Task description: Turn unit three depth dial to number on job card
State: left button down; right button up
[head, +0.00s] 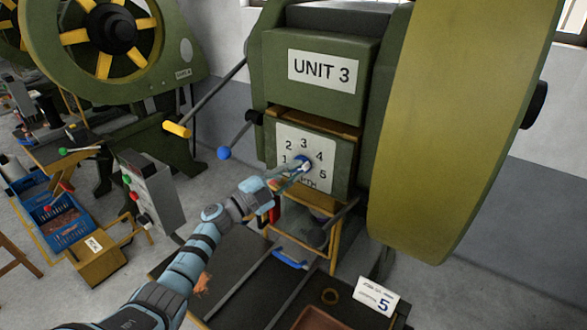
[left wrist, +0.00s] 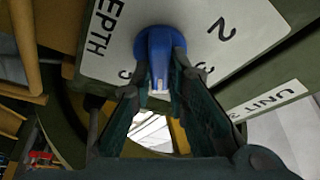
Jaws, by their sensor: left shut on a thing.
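The depth dial is a blue knob (head: 301,161) on a white plate (head: 317,184) numbered 1 to 5, under the UNIT 3 sign (head: 322,71). My left gripper (head: 296,171) reaches it from the lower left. In the left wrist view its fingers (left wrist: 160,85) are shut on the blue knob (left wrist: 156,48). The knob's white-marked end points down there, between the 3 and a partly hidden numeral; the number behind it is covered, so the exact setting cannot be told. The job card (head: 377,298) at lower right shows a blue 5. My right gripper is not in view.
A blue-ball lever (head: 224,153) and a yellow-handled lever (head: 177,129) stick out left of the plate. A large olive flywheel (head: 445,120) stands to the right. A grey control box (head: 150,195) stands left.

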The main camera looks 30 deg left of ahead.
pick_arm(q)
jog(key=m+g+p, duration=0.1)
jog(key=m, duration=0.1)
jog(key=m+p, duration=0.1)
jog(key=m, duration=0.1)
jog(key=shift+r+m+g, duration=0.15)
jog(key=shift+m+g, duration=0.25)
jog(key=shift+m+g+y+p, duration=0.3)
jog(key=shift+m+g+p, duration=0.4)
jog(key=shift+m+p, duration=0.8)
jog(key=shift+f, duration=0.2)
jog(key=c, duration=1.6)
grip_release()
jog(key=shift+o, duration=0.2)
jog(key=shift+s+a, duration=0.2)
jog(key=shift+s, duration=0.15)
jog(key=f+v, duration=0.1)
jog(key=v, duration=1)
jog(key=shift+r, duration=0.55)
